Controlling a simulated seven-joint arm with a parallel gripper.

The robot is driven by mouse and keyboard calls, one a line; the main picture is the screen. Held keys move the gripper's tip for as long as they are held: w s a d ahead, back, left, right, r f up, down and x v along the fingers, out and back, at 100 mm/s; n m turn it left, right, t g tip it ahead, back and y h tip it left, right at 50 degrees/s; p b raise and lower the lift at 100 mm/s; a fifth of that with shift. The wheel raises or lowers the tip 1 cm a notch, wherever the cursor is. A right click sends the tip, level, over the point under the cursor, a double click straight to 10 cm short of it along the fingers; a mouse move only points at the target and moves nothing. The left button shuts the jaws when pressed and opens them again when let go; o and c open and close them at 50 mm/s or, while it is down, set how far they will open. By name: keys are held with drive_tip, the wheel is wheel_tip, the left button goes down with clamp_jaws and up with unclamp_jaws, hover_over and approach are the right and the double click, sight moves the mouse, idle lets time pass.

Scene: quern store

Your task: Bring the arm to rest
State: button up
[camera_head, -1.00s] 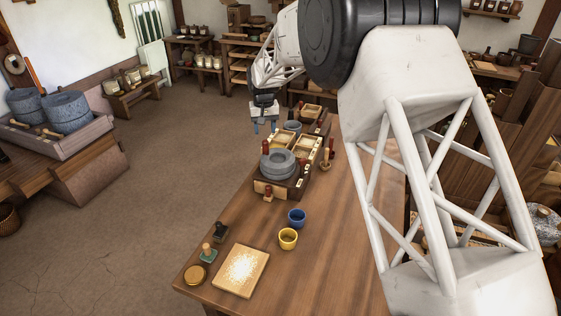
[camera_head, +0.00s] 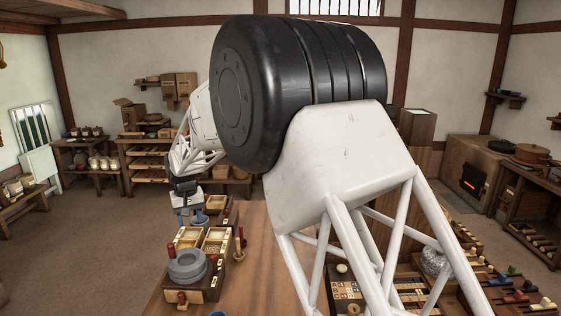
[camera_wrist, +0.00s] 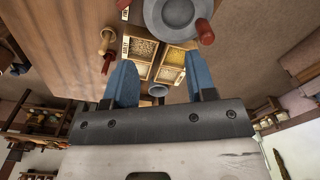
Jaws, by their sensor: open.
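My gripper (camera_wrist: 161,82) is open and empty in the wrist view, its two blue fingers apart. It points at the wooden table (camera_wrist: 60,40), with a grain box and a grey bowl showing between and beyond the fingers.
A grey stone quern (camera_head: 187,266) with a red handle stands on the table beside grain compartments (camera_head: 216,238). A wooden pestle-like tool (camera_head: 239,250) stands to their right. Shelves with jars (camera_head: 105,162) line the back wall. The floor (camera_head: 80,250) at left is clear.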

drive_tip(key=s+d+r+m, duration=0.1)
drive_tip(key=s+d+r, duration=0.35)
drive_tip(key=d, duration=0.55)
drive_tip(key=s+d+r+m+t, duration=0.1)
drive_tip(key=s+d+r, duration=0.4)
drive_tip(key=d, duration=0.5)
drive_tip(key=s+d+r+m, duration=0.1)
drive_tip(key=s+d+r, duration=0.3)
drive_tip(key=s+d, duration=0.45)
drive_tip(key=s+d+f+m, duration=0.1)
drive_tip(key=s+d, duration=0.5)
drive_tip(key=s, duration=0.3)
drive_tip(key=s+d+f, duration=0.2)
drive_tip(key=s+d, duration=0.5)
drive_tip(key=s, duration=0.2)
drive_tip(key=s+d+f+m+t, duration=0.1)
drive_tip(key=s+d, duration=0.5)
drive_tip(key=s, duration=0.4)
drive_tip(key=shift+d+f+m, duration=0.2)
drive_tip(key=shift+f+m, duration=0.1)
drive_tip(key=shift+f, duration=0.05)
drive_tip(key=shift+c, duration=0.2)
